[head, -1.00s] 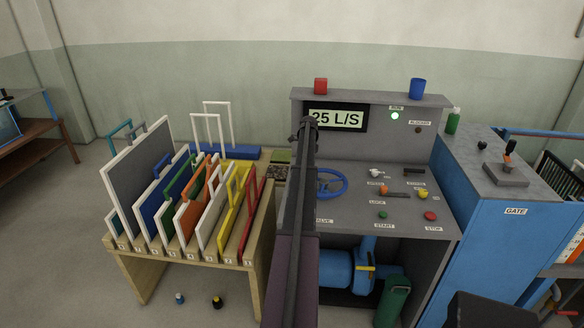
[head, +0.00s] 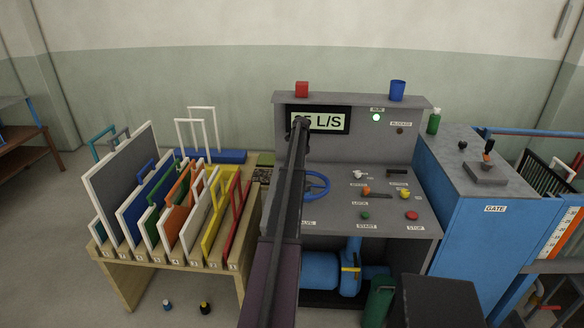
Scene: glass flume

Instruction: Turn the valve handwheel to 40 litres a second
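The blue valve handwheel (head: 318,184) lies on the left of the grey sloping console (head: 385,208); my arm covers its left part. The display (head: 322,121) on the console's upright back reads "5 L/S" in its visible part, with any first digit hidden behind my arm. The lamp (head: 376,117) labelled RUN glows green, and the lamp (head: 400,130) labelled BLOCKED is dark. My arm rises from the bottom of the picture in front of the wheel and display. I cannot make out my gripper, nor whether it touches the wheel.
The console also carries a green START button (head: 365,215), a red STOP button (head: 411,215) and small knobs. A red block (head: 302,89) and blue cup (head: 397,90) stand on top. A rack (head: 130,275) of coloured panels is left, a blue GATE cabinet (head: 480,240) right.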

